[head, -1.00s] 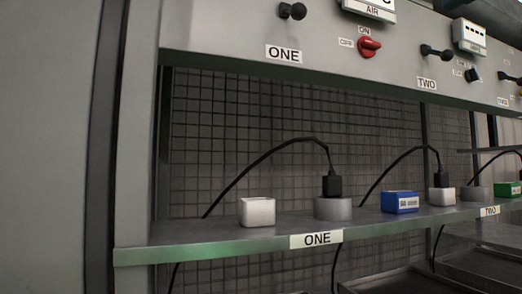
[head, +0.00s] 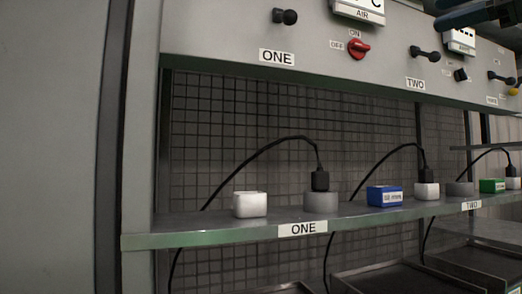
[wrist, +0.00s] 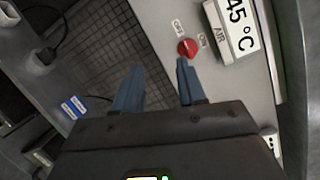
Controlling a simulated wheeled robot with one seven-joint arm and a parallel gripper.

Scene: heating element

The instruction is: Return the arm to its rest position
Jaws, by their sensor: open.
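My gripper (wrist: 157,66) shows in the wrist view with its two blue-grey fingers spread apart and nothing between them. The tip of its right finger appears close to the red knob (wrist: 187,47) on the grey panel; I cannot tell whether they touch. In the head view the red knob (head: 358,49) sits between the OFF and ON labels, with nothing on it. A dark bluish part of my arm or gripper enters at the top right corner of the head view.
A display (wrist: 238,28) reads 45 °C. A plain grey wall (head: 50,150) stands at the left.

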